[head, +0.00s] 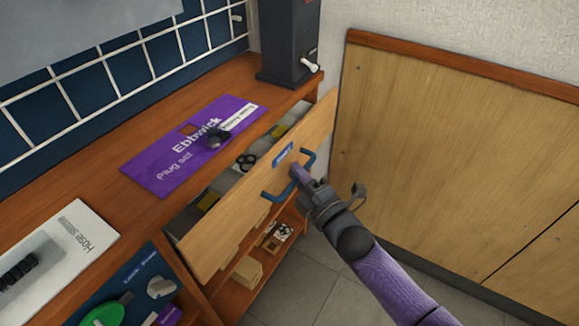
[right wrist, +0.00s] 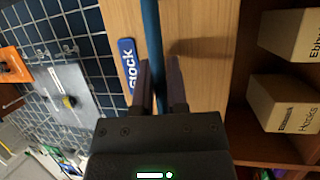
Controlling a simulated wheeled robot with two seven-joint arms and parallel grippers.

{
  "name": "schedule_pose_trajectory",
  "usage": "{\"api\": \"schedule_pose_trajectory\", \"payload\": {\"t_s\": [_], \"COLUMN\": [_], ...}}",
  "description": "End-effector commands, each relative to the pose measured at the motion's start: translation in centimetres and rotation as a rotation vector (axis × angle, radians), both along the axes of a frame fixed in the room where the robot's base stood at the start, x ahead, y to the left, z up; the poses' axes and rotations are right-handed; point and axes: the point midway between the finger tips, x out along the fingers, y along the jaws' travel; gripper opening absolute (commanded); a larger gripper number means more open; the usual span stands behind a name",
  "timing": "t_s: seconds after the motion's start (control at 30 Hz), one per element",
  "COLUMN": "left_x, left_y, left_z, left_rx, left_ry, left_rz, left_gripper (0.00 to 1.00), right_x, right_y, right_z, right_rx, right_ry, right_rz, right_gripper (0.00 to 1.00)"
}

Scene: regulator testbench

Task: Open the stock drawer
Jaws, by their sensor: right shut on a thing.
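The stock drawer (head: 225,218) has a pale wooden front and is pulled out from under the bench, showing its inside. A blue label (head: 283,154) is on its front; in the right wrist view the label (right wrist: 127,62) reads "Stock". The drawer has a blue bar handle (head: 309,160). My right gripper (head: 303,183) is shut on this handle; in the right wrist view the blue bar (right wrist: 152,35) runs between its two fingers (right wrist: 160,88). The fingers hide part of the handle in the head view. My left gripper is not in view.
A purple "Ebbwick" mat (head: 160,170) lies on the wooden bench top (head: 75,185). A dark device (head: 287,40) stands at the bench's far end. Open shelves below hold boxes (head: 247,271). A wooden panel (head: 440,140) stands to the right, with tiled floor (head: 310,285) between.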

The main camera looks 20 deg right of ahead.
Motion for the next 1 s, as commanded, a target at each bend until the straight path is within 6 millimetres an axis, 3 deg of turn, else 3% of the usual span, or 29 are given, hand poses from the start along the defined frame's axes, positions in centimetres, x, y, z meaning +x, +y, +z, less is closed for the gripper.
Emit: {"api": "schedule_pose_trajectory", "payload": {"t_s": [0.2,0.5,0.7,1.0], "left_x": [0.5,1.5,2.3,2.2], "left_y": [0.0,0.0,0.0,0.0], "left_z": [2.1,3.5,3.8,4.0], "left_rx": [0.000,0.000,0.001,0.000], "left_ry": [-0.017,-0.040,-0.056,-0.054], "left_rz": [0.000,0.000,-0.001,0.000], "left_gripper": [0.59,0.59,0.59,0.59], "right_x": [-3.7,-8.6,-10.6,-11.5], "right_y": [-2.8,-6.6,-8.2,-8.9], "right_z": [0.4,0.1,0.0,-0.1], "right_rx": [-0.003,-0.002,-0.001,0.000], "right_ry": [0.004,0.006,0.005,0.004], "right_rz": [-0.001,-0.001,-0.001,0.000], "right_gripper": [0.00,0.00,0.00,0.00]}}
